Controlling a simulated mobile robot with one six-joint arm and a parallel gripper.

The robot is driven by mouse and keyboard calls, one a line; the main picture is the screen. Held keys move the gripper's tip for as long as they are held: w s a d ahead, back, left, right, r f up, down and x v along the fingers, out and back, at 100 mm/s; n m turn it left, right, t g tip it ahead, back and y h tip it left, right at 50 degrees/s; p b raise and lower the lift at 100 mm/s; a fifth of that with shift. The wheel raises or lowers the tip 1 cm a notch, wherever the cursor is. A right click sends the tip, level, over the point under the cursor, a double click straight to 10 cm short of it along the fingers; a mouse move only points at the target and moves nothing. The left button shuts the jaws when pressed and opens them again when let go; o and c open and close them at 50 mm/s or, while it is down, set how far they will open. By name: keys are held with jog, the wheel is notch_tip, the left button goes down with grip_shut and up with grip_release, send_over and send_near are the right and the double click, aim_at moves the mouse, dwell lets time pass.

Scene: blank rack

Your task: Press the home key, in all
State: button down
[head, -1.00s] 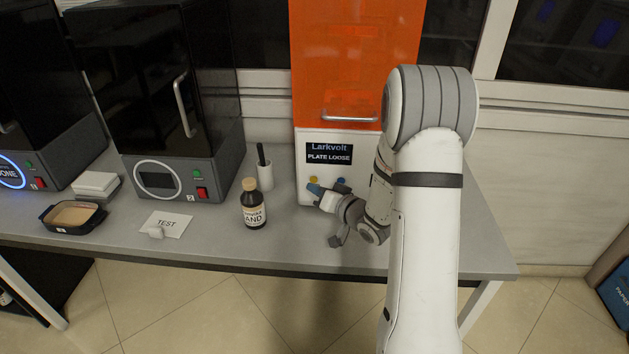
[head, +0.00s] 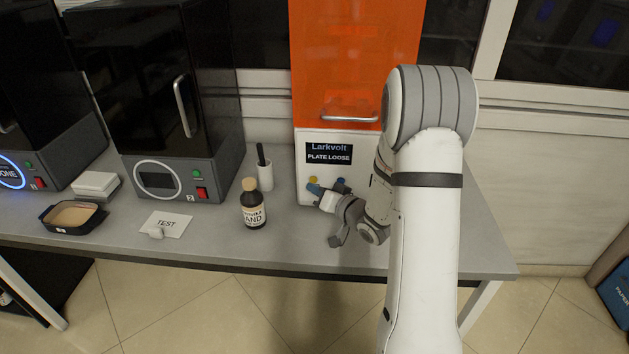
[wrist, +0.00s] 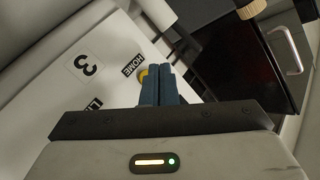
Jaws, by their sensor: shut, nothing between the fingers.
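The white front panel of the orange-doored machine (head: 303,150) carries a display (head: 330,153) reading "Larkvolt PLATE LOOSE". The yellow home key (head: 313,179) sits low on this panel, with a blue key (head: 341,180) to its right. In the wrist view the yellow key (wrist: 142,76) shows beside the "HOME" label (wrist: 132,65), partly hidden by my fingers. My gripper (head: 312,188) is shut and empty, its blue fingertips (wrist: 162,68) right at the yellow key. I cannot tell whether they touch it.
A brown bottle (head: 252,208) and a white cup with a black stick (head: 265,176) stand left of my gripper. A "TEST" card (head: 166,224), a dark tray (head: 48,217) and a black-doored machine (head: 170,180) are farther left. The bench's front right is clear.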

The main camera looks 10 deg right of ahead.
jog(key=shift+w, duration=0.1)
jog(key=shift+w+d, duration=0.1)
jog(key=shift+w, duration=0.25)
